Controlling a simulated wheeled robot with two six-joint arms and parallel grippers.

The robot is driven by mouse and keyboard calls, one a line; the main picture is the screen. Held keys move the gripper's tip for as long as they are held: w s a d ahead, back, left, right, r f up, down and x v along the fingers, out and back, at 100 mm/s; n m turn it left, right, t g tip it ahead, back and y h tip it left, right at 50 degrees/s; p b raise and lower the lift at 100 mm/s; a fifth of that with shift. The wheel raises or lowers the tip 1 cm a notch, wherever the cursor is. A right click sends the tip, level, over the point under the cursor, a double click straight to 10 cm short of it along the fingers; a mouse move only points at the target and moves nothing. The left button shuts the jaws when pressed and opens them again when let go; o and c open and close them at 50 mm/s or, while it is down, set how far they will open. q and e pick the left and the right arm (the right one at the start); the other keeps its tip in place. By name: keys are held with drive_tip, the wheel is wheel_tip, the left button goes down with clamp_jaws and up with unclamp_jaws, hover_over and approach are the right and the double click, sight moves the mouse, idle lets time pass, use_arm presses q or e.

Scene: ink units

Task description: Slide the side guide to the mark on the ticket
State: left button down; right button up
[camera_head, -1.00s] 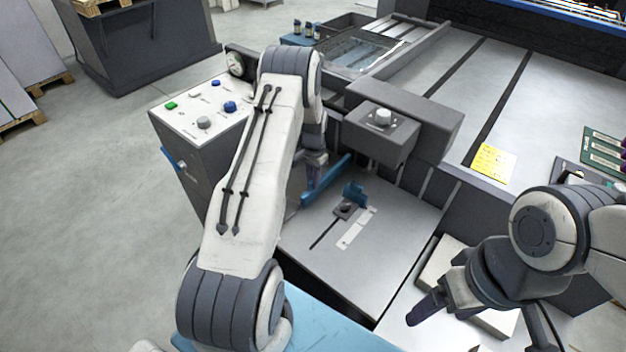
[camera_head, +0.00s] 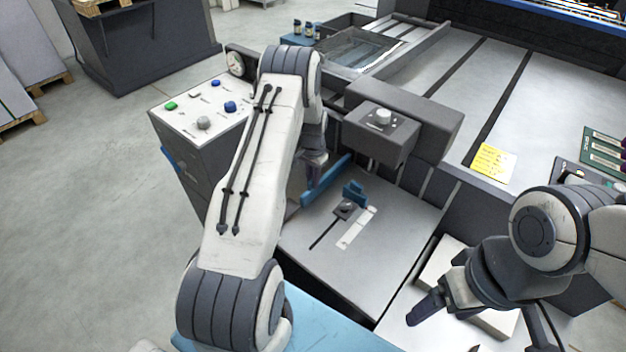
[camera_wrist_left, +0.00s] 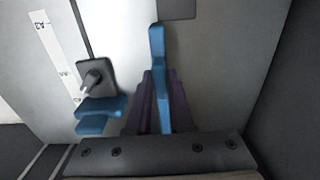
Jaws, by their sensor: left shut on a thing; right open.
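The side guide (camera_head: 355,193), a small blue block with a dark clamp and knob, sits at a slot in the grey feed board (camera_head: 375,275). It also shows in the left wrist view (camera_wrist_left: 97,112), left of my fingers. A white scale strip (camera_head: 357,228) lies beside the slot, its marks too small to read here. My left gripper (camera_head: 318,172) is shut on a long blue bar (camera_head: 335,180), apart from the side guide. The wrist view shows the bar (camera_wrist_left: 157,50) between the dark fingers. The yellow ticket (camera_head: 493,163) lies on the machine top. My right gripper (camera_head: 432,312) is open and empty.
A control console (camera_head: 195,115) with coloured buttons stands left of my left arm. A grey box with a knob (camera_head: 382,125) overhangs the board's far edge. A pale block (camera_head: 440,262) lies by my right gripper. The board's near part is clear.

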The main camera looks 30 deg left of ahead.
idle(0.3)
use_arm(q)
drive_tip(key=a, duration=0.2)
drive_tip(key=a+b, duration=0.1)
drive_tip(key=a, duration=0.1)
drive_tip(key=shift+w, duration=0.25)
drive_tip(key=shift+a, duration=0.25)
drive_tip(key=shift+d, duration=0.1)
drive_tip(key=c, duration=0.8)
unclamp_jaws()
wheel_tip(320, 180, up, 11)
drive_tip(key=shift+f+b, duration=0.2)
drive_tip(key=shift+b, duration=0.25)
